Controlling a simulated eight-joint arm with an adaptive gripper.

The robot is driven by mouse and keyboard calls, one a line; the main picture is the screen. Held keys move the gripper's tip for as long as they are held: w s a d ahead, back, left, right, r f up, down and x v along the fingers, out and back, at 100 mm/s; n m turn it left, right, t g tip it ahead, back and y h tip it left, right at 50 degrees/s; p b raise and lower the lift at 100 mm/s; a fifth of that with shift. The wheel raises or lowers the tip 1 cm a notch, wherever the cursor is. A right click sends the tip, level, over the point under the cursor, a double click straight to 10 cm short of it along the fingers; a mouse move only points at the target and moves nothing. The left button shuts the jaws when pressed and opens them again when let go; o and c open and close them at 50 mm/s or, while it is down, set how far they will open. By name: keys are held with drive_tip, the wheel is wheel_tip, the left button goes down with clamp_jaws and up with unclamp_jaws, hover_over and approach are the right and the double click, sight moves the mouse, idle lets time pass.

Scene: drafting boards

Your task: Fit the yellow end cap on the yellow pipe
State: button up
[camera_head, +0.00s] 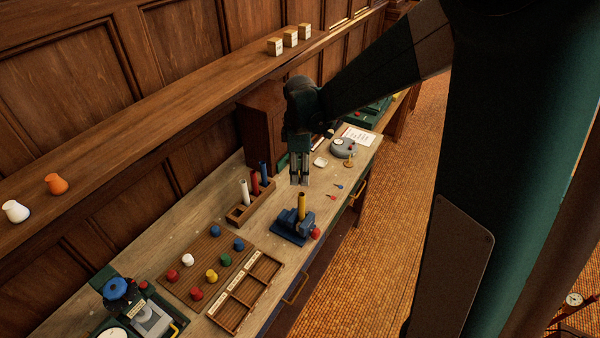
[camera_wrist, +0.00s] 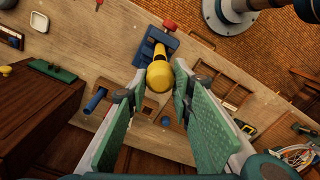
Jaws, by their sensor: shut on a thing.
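The yellow pipe (camera_head: 301,207) stands upright in a blue vise (camera_head: 292,227) on the bench. My gripper (camera_head: 300,183) is just above the pipe's top end, pointing down. In the wrist view my gripper (camera_wrist: 160,82) is shut on a rounded yellow end cap (camera_wrist: 159,77) at its fingertips. The yellow pipe (camera_wrist: 160,50) shows just beyond the cap, partly hidden by it. In the head view the fingers hide the held cap. I cannot tell whether cap and pipe touch.
A wooden board (camera_head: 190,293) carries several coloured caps, including another yellow cap (camera_head: 211,275). A rack (camera_head: 240,215) holds white, red and blue pipes close left of the vise. A divided tray (camera_head: 232,316) lies in front. The vise has a red knob (camera_head: 316,233).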

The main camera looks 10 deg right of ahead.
sight(300, 194)
drive_tip(key=shift+f+b, duration=0.95)
drive_tip(key=shift+f, duration=1.95)
drive_tip(key=shift+f+b, duration=1.55)
drive_tip(key=shift+f, duration=0.3)
drive_tip(key=o, duration=1)
drive_tip(key=shift+r, duration=0.2)
drive_tip(key=shift+r, duration=5.85)
drive_tip(key=shift+s, duration=0.1)
